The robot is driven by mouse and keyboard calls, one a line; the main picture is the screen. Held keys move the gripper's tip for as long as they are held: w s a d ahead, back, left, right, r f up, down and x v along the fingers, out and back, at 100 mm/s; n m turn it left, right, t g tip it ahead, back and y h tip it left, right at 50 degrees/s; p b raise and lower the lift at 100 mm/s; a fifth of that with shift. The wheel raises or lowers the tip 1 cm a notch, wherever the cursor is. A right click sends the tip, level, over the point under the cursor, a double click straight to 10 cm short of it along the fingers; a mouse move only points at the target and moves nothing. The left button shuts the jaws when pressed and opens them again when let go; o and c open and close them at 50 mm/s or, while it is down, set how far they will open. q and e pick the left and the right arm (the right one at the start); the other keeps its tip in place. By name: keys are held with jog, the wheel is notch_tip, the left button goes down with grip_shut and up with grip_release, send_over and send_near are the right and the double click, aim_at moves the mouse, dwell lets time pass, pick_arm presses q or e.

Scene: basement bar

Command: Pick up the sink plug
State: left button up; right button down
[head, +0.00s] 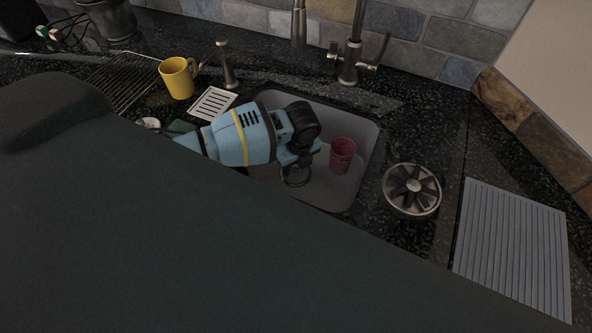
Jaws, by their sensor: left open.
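My left gripper (300,158) is light blue and black and reaches into the grey sink (362,172) from the left. Its jaws are open, with the fingers partly hidden by the wrist. A dark round ring (295,181) shows on the sink floor just below the fingertips. It may be the sink plug or the drain, and I cannot tell which. I see nothing held. A red cup (342,155) stands in the sink to the right of the gripper. My right gripper is not in view.
A tall tap (350,60) stands behind the sink. A round metal vaned piece (412,190) and a ribbed grey mat (515,245) lie to the right. A yellow mug (178,78), a slotted white piece (213,103) and a wire rack (122,82) are at the left.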

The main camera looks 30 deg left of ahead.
aim_at(296, 167)
pick_arm(q)
jog(key=shift+c, duration=0.2)
grip_shut()
notch_tip(296, 167, up, 10)
jog(key=p, duration=0.1)
dwell(0.6)
